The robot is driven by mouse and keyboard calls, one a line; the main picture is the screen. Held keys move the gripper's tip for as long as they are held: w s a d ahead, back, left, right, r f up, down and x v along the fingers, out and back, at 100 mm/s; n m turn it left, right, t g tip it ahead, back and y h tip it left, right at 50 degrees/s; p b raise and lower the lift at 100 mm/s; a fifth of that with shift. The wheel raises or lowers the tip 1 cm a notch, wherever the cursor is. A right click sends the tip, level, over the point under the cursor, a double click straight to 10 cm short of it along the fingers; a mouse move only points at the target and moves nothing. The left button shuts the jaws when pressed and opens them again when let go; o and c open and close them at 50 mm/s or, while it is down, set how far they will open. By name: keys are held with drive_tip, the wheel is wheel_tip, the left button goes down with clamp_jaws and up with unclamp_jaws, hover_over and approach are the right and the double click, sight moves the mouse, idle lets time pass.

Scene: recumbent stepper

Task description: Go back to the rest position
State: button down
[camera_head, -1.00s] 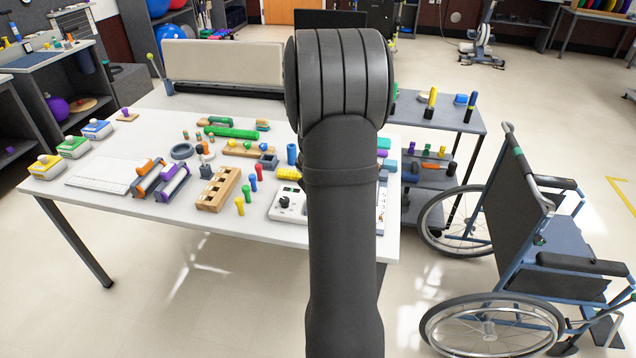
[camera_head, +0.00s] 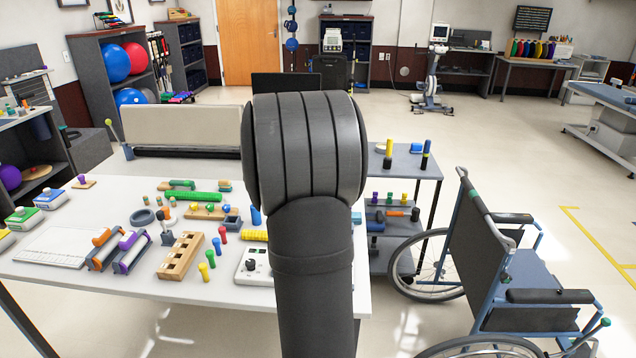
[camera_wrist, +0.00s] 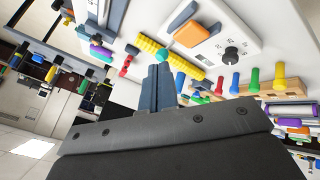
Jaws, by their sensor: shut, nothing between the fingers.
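My gripper (camera_wrist: 159,88) shows in the wrist view with its two blue-grey fingers together and nothing between them. Beyond the fingertips are a yellow ribbed roller (camera_wrist: 172,59), a white panel with a black knob (camera_wrist: 232,53) and several coloured pegs. The wrist view is tilted, so I cannot tell the exact height over the table. In the head view my dark arm stands upright in the middle and hides the gripper and part of the white table (camera_head: 215,292).
The table carries a wooden block with holes (camera_head: 180,256), coloured pegs, rollers and a white keyboard-like board (camera_head: 52,247). A grey shelf cart (camera_head: 408,160) stands behind right. A wheelchair (camera_head: 515,270) stands on the right. Open floor lies behind it.

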drive_tip(key=w+a+f, duration=0.4)
drive_tip(key=w+a, duration=0.1)
drive_tip(key=shift+w+a+f, duration=0.15)
drive_tip(key=shift+a+f, duration=0.05)
drive_tip(key=shift+f, duration=0.2)
drive_tip(key=shift+w+a+f, duration=0.15)
drive_tip(key=shift+w+f, duration=0.6)
drive_tip(key=shift+w, duration=0.35)
drive_tip(key=a+f, duration=0.1)
drive_tip(key=a, duration=0.1)
drive_tip(key=w+a+f, duration=0.1)
drive_tip(key=a+f, duration=0.1)
drive_tip(key=shift+a+f, duration=0.1)
drive_tip(key=shift+s+a, duration=0.1)
drive_tip(key=shift+s, duration=0.15)
